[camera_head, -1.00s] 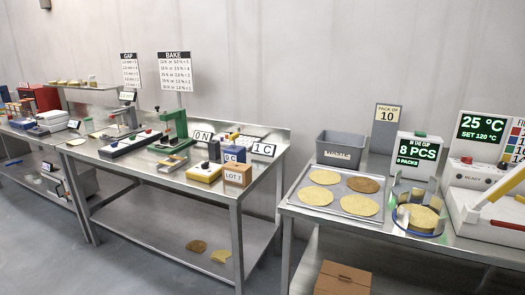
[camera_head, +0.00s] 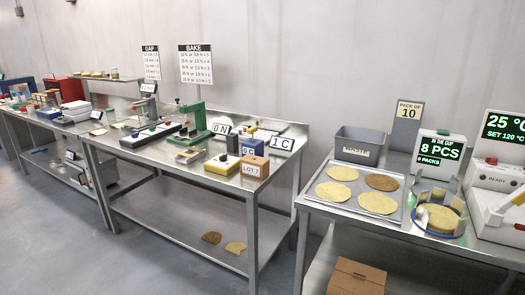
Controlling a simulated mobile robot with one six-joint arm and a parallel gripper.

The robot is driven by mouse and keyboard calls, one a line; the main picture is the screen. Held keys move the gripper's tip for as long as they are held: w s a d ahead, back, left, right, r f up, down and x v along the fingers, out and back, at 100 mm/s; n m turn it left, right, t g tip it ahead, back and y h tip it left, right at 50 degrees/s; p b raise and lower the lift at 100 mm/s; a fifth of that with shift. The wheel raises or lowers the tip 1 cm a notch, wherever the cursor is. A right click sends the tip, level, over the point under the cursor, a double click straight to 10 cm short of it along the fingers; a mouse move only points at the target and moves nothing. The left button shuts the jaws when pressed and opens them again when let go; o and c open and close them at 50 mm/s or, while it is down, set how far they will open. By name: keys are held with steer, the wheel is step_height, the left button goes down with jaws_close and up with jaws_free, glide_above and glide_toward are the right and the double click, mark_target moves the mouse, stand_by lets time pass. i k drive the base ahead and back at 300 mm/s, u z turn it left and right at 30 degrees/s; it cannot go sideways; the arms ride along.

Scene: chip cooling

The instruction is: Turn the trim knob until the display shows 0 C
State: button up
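A yellow box (camera_head: 216,171) with a dark knob (camera_head: 222,158) on top stands near the front of the middle steel table; I cannot tell for sure that this is the trim knob. A white panel behind it reads "1 C" (camera_head: 281,143). Another white panel to its left reads "0 N" (camera_head: 220,129). A blue block (camera_head: 251,146) between them carries a small label, hard to read now. My gripper is not in view.
A brown "LOT 7" box (camera_head: 255,167) stands right of the yellow box. A green press (camera_head: 194,123) stands behind. The right table holds a tray (camera_head: 325,204) of flat rounds and an "8 PCS" display (camera_head: 439,148). Grey floor (camera_head: 70,230) is open in front.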

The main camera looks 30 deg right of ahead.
mark_target(222, 159)
steer(key=k, duration=0.65)
steer(key=u, duration=0.5)
steer(key=i, duration=1.35)
steer(key=u, duration=0.5)
